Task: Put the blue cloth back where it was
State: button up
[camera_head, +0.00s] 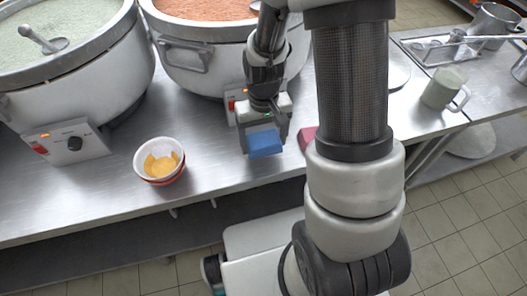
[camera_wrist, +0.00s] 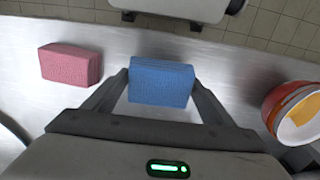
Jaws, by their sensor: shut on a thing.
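The blue cloth (camera_wrist: 161,82) is a folded block between the two fingers of my gripper (camera_wrist: 163,95) in the wrist view. The fingers are shut on its two sides. In the head view the blue cloth (camera_head: 264,143) hangs below my gripper (camera_head: 262,130), over the steel counter near its front edge. I cannot tell whether the cloth touches the counter. A pink folded cloth (camera_wrist: 71,65) lies on the counter beside it; in the head view it is the pink cloth (camera_head: 307,137), partly hidden by my arm.
Two large stockpots (camera_head: 75,75) (camera_head: 190,55) stand behind on the counter (camera_head: 215,165). Stacked bowls (camera_head: 160,160) with yellow contents stand left of the gripper. A grey mug (camera_head: 443,90) stands at right. The counter between bowls and blue cloth is clear.

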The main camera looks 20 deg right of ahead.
aim_at(263, 150)
jog(key=shift+f, duration=2.1)
jog(key=shift+f+b, duration=0.1)
jog(key=shift+b, duration=0.25)
jog(key=shift+f, duration=0.15)
jog(key=o, duration=1.1)
